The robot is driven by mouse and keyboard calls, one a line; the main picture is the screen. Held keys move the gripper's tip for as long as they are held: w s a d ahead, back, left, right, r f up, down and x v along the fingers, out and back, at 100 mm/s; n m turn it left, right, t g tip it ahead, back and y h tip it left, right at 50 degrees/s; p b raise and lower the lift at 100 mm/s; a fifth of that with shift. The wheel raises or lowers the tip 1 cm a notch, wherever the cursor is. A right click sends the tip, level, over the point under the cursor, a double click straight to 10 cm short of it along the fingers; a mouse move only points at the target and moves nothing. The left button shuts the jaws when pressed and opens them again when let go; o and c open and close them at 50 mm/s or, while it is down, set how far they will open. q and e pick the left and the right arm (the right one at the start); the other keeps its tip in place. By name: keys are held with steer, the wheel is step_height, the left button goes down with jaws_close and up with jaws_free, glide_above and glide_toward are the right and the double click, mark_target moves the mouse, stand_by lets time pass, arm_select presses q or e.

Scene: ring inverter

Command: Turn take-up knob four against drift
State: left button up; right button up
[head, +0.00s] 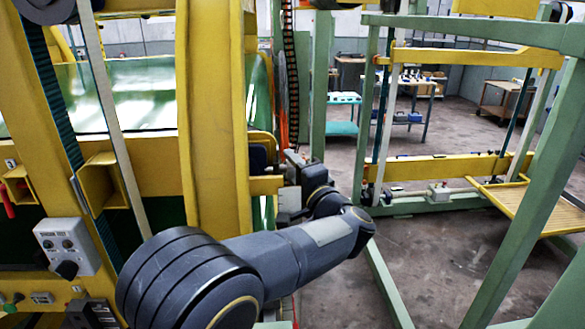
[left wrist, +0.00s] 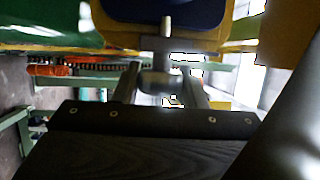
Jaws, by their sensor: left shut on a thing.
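In the left wrist view, my left gripper (left wrist: 160,88) has its two fingers on either side of a grey metal knob (left wrist: 157,79) and is shut on it. The knob sits just below a dark blue rounded plate (left wrist: 185,12) with a yellow border and a short white pointer. No number is readable, so I cannot tell which take-up knob this is. In the head view my left arm reaches to the yellow machine frame (head: 215,120); the wrist hides the fingertips and the knob. My right gripper is in neither view.
A grey sensor test box (head: 66,245) with a dark knob is at the lower left. Green posts (head: 320,85) and a yellow crossbar (head: 440,168) stand to the right. A blue-green cart (head: 343,127) is farther back. Bare floor lies between them.

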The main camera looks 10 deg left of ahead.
arm_select(q)
steer(key=shift+f, duration=0.1)
steer(key=shift+f+n+t+y+b, duration=0.15)
steer(key=shift+n+t+y+b, duration=0.25)
steer(key=shift+t+y+b, duration=0.2)
steer(key=shift+f+n+t+y+b, duration=0.1)
steer(key=shift+n+t+y+b, duration=0.3)
steer(key=shift+t+y+b, duration=0.15)
steer(key=n+t+y+b, duration=0.1)
steer(key=y+b, duration=0.1)
steer(key=b, duration=0.1)
steer(key=shift+n, duration=0.4)
steer(key=shift+r+n+y+b, duration=0.2)
steer(key=shift+n+y+b, duration=0.45)
steer(key=shift+y, duration=0.3)
steer(key=o, duration=1)
steer(key=shift+r, duration=0.1)
